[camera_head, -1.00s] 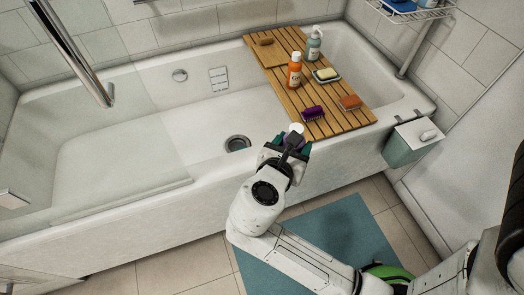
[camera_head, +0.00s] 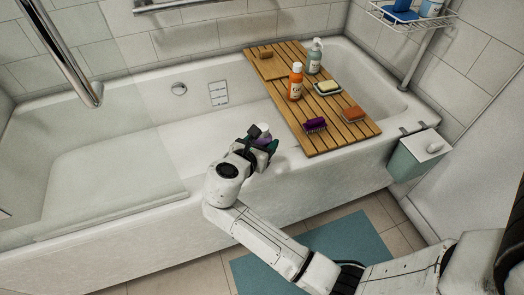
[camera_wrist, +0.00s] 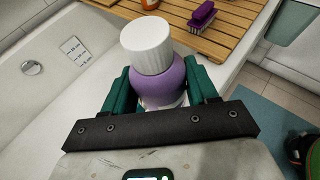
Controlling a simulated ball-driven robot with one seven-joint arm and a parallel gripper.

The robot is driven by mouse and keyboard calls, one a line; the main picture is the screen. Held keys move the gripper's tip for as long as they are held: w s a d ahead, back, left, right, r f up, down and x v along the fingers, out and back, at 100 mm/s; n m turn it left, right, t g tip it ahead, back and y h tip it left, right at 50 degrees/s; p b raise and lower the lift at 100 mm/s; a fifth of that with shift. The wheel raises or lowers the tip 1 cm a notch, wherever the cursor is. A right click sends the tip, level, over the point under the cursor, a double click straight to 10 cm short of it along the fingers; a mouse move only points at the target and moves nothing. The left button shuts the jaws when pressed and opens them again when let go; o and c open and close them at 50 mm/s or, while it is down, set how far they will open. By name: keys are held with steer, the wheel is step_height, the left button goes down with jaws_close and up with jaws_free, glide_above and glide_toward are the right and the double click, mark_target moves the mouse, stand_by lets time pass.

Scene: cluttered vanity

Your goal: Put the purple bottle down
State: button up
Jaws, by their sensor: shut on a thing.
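The purple bottle with a white cap (camera_wrist: 160,80) is upright between the green fingers of my gripper (camera_wrist: 162,92) in the wrist view. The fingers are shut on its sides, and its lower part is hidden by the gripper. In the head view my gripper (camera_head: 256,146) is over the tub near its front rim, left of the wooden bath tray. There the bottle (camera_head: 264,133) shows only in part, mostly its white cap.
The wooden tray (camera_head: 345,133) spans the bathtub (camera_head: 100,178). It bears an orange bottle (camera_head: 295,84), a pump bottle (camera_head: 315,58), a soap dish (camera_head: 328,88), a purple brush (camera_head: 315,125), a brown sponge (camera_head: 353,114) and a brown item (camera_head: 266,54). The tray's front-left corner looks bare.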

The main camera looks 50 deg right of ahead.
steer(key=shift+f+b, duration=0.55)
steer(key=shift+f, duration=1)
steer(key=shift+f, duration=0.15)
steer(key=o, duration=1.2)
steer(key=shift+f, duration=0.1)
